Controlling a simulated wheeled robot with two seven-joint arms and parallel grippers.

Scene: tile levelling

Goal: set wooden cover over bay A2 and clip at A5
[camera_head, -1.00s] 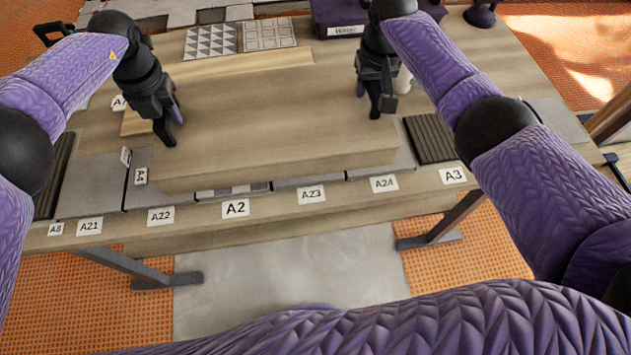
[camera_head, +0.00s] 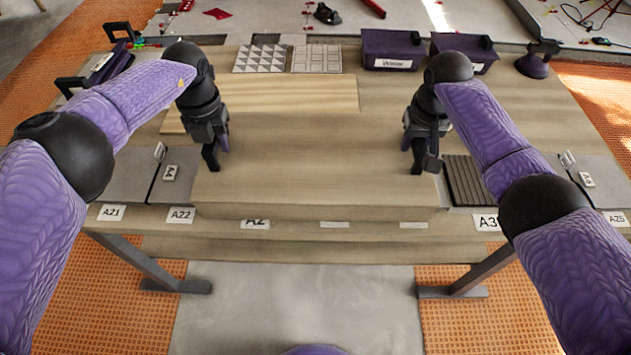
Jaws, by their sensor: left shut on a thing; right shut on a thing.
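The wooden cover (camera_head: 315,160) is a wide, thick light-brown board in the middle of the bench. My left gripper (camera_head: 214,157) is shut on its left part and my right gripper (camera_head: 424,160) is shut on its right part. Its front edge partly hides the A2 label (camera_head: 255,224) and the labels to the right of it. The bay itself is hidden under the cover, and I cannot tell whether the cover rests or hovers. A small tag (camera_head: 587,179) at the right seems to read A5. I cannot make out a clip there.
A dark ribbed mat (camera_head: 464,181) lies right of the cover, by label A3 (camera_head: 486,223). Grey tiles (camera_head: 127,177) lie at the left, near tag A4 (camera_head: 170,173). Two patterned tiles (camera_head: 316,59), purple boxes (camera_head: 390,50) and a purple suction cup (camera_head: 535,62) stand at the back.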

